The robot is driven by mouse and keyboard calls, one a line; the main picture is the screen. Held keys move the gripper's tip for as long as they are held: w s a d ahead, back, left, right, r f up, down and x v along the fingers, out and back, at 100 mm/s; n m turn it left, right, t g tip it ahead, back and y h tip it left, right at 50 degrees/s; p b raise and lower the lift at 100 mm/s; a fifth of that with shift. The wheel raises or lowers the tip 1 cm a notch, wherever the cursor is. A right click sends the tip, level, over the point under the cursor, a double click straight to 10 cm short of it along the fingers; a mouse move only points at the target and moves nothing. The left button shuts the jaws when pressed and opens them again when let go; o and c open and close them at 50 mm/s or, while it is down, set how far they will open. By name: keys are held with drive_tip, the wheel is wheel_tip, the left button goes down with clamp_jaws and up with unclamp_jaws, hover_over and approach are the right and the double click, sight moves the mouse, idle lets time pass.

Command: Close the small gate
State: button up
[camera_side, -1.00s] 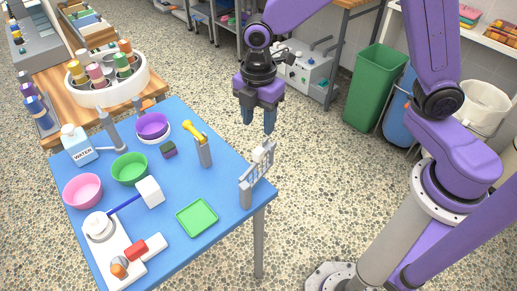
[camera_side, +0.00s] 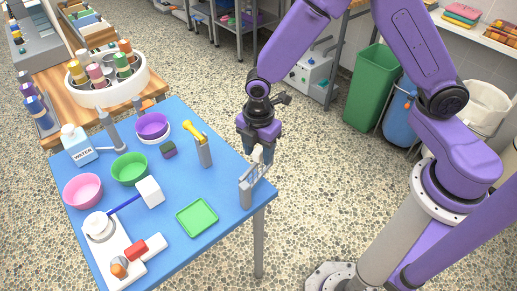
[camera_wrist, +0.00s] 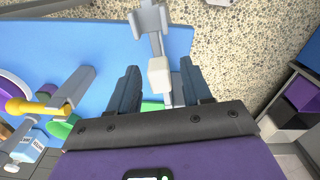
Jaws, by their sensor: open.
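The small grey gate (camera_side: 250,186) stands at the blue table's right edge. A pale block (camera_wrist: 159,74) sits at the panel's far end. My gripper (camera_side: 258,154) is open, pointing down at that far end. In the wrist view the block lies between my two fingers, with a gap on each side. My gripper and fingers partly hide the panel's far end in the side view. Whether a finger touches the gate cannot be told.
A green tray (camera_side: 197,217) lies in front. Bowls, a water carton (camera_side: 77,145) and a white block on a blue handle (camera_side: 150,192) fill the table's left.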

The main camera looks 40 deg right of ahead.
clamp_jaws()
drive_tip(key=shift+w, duration=0.2)
drive_tip(key=w+a+n, duration=0.5)
drive_tip(key=a+n, duration=0.2)
drive_tip(key=n, duration=0.8)
drive_tip(key=shift+w+a, duration=0.35)
drive_tip(key=shift+a, duration=0.15)
unclamp_jaws()
